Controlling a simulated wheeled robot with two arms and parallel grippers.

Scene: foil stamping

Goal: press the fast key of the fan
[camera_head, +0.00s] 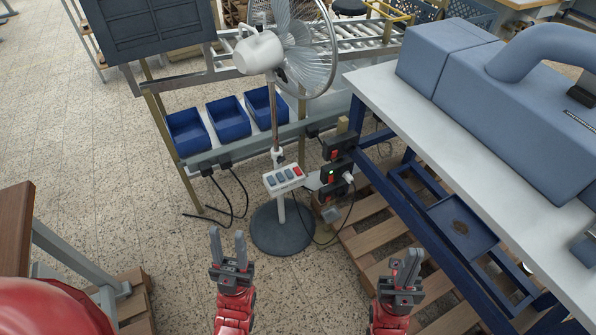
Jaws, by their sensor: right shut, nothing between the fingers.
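The fan (258,54) stands on a thin pole with a dark round base (270,232). Its white key box (270,184) is halfway down the pole and carries a row of several grey-blue keys and one red key at the right end. The key labels are too small to read, so I cannot tell which key is fast. My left gripper (227,233) is open and empty, in front of and lower left of the box. My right gripper (407,255) is shut and empty, lower right of the box. Neither touches the fan.
Blue bins (228,122) sit on a rack behind the fan. Black power sockets with plugs (338,172) are right of the key box. A white-topped table (408,105) with a blue machine (510,105) stands at the right, above a wooden pallet (372,238).

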